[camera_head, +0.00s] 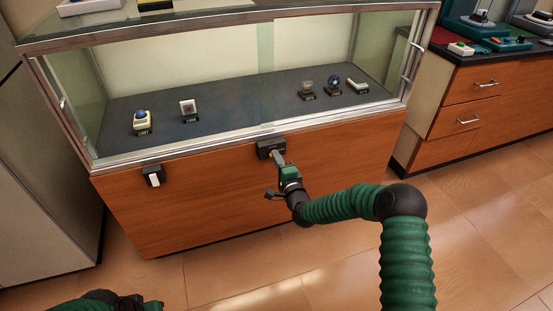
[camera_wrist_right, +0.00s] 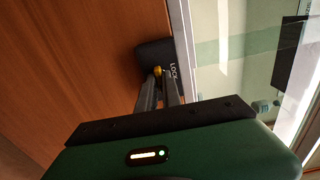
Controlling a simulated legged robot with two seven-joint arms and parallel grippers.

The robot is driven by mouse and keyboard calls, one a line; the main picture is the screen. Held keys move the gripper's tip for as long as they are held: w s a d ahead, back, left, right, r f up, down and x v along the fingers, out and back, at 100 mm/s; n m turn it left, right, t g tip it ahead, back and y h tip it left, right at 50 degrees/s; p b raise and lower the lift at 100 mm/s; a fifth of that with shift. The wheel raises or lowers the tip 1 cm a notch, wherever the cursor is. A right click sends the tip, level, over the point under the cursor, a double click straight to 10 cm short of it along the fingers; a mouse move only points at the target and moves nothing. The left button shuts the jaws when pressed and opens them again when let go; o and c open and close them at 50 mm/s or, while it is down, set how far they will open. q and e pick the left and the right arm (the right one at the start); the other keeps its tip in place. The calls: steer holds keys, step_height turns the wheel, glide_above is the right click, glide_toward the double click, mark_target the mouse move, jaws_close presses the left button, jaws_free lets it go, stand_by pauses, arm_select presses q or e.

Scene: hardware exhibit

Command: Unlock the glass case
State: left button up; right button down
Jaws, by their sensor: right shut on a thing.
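The glass case (camera_head: 250,133) stands on a wooden base, with small exhibits on its dark floor. A black lock box (camera_head: 270,147) is fixed on the wooden front just under the metal rim; in the right wrist view the lock (camera_wrist_right: 150,53) shows "LOCK" lettering. My right gripper (camera_head: 279,160) is at the lock. In the right wrist view its fingertips (camera_wrist_right: 160,77) are closed around a small yellow piece (camera_wrist_right: 158,70) at the lock's face. Whether this is a key or a knob I cannot tell. My left gripper (camera_head: 135,303) is at the bottom left edge, its jaws unclear.
A black box with a white switch (camera_head: 153,177) is on the wooden front at left. Handles sit at both ends of the case, the right one (camera_head: 412,60) on the glass. A drawer counter (camera_head: 470,90) stands right. The tiled floor (camera_head: 240,275) in front is clear.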

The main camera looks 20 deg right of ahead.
steer(key=shift+d+f, duration=0.2)
steer(key=shift+f, duration=0.05)
steer(key=c, duration=1.5)
jaws_free()
steer(key=shift+r, duration=0.1)
steer(key=shift+s, duration=0.1)
steer(key=s+p, duration=0.2)
steer(key=s, duration=0.3)
steer(key=s+p, duration=0.2)
steer(key=s, duration=0.4)
steer(key=s+p, duration=0.2)
steer(key=s, duration=0.3)
steer(key=shift+s+d, duration=0.35)
steer(key=shift+s, duration=0.05)
